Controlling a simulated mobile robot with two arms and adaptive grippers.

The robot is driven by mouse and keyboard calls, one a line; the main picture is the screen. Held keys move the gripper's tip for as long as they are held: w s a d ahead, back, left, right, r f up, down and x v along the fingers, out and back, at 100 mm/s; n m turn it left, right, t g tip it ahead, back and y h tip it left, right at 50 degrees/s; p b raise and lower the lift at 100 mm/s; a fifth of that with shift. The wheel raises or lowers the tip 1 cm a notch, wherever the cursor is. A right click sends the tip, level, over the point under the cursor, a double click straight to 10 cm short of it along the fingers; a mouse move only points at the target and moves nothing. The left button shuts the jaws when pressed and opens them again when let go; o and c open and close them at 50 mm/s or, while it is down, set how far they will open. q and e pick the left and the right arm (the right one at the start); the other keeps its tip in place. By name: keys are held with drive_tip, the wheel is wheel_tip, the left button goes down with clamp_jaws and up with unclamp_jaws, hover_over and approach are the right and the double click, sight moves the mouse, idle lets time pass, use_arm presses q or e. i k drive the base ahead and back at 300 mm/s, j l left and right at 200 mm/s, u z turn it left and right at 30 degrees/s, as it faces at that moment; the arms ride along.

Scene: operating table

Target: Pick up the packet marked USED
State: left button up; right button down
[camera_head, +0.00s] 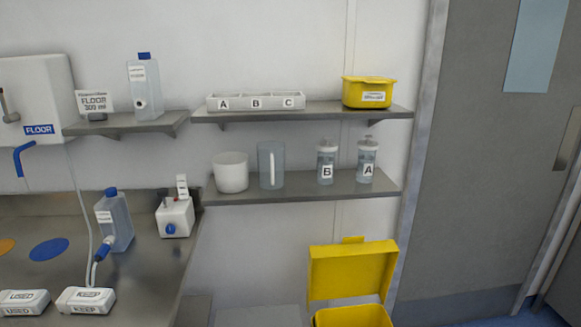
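The white packet marked USED (24,303) lies on the metal counter at the lower left, cut off by the left edge of the head view. A similar white packet marked KEEP (86,300) lies just to its right, with a small gap between them. Neither of my grippers shows in the head view, so their state is not visible.
The metal counter (140,283) is clear right of the packets. A bottle with a blue cap (115,220) and tube stands behind KEEP. A white device (175,217) stands farther right. An open yellow bin (352,270) is below the shelves (300,187).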

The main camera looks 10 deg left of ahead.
sight(16, 303)
drive_tip(key=u, duration=2.1)
drive_tip(key=i+j, duration=0.1)
drive_tip(key=j, duration=0.15)
drive_tip(key=i+j+u, duration=0.1)
drive_tip(key=i+j, duration=0.05)
drive_tip(key=j, duration=0.1)
